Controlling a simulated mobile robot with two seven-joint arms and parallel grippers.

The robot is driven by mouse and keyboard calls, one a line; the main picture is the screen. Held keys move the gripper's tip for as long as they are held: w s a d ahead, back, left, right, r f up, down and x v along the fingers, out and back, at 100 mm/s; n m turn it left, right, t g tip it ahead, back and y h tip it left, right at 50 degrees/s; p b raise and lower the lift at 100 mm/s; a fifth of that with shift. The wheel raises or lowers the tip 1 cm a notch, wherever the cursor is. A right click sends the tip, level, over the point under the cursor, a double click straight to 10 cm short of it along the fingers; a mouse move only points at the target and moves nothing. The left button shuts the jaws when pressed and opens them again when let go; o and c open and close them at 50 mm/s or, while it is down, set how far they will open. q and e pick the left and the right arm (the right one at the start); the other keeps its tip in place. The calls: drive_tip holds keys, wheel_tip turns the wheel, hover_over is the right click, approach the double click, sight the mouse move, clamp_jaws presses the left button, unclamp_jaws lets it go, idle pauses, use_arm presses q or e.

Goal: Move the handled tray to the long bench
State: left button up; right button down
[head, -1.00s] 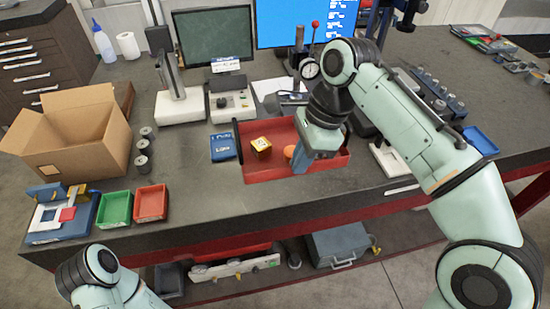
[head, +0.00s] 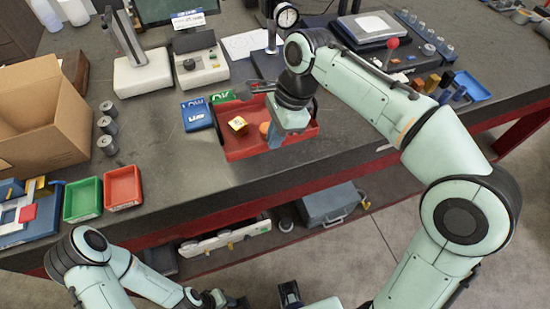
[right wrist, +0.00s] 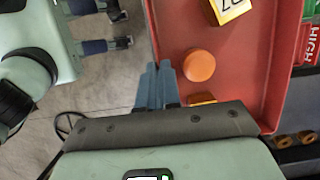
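The handled tray, red and shallow, (head: 245,149) is over the dark long bench (head: 190,165), near its front edge. I cannot tell whether it touches the bench top. It holds a yellow block (head: 238,125) and an orange round piece (head: 264,128), both also in the right wrist view (right wrist: 232,8) (right wrist: 199,65). My right gripper (head: 275,141) is at the tray's near right side. In the right wrist view its fingers (right wrist: 157,64) are close together around the tray's wall; the handle is hidden. My left gripper is empty and open in the right wrist view (right wrist: 128,28).
A grey gauge box (head: 200,68) and a dial stand (head: 286,15) stand behind. Small green (head: 83,199) and red (head: 122,187) bins and a cardboard box (head: 40,120) are left.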

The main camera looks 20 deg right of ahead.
drive_tip(key=shift+f+b, duration=0.75)
drive_tip(key=shift+f, duration=3.2)
drive_tip(key=shift+f, duration=0.1)
drive_tip(key=c, duration=1.4)
unclamp_jaws()
drive_tip(key=shift+o, duration=0.2)
drive_tip(key=p+v, duration=0.2)
drive_tip(key=v, duration=1)
drive_tip(key=shift+p, duration=0.4)
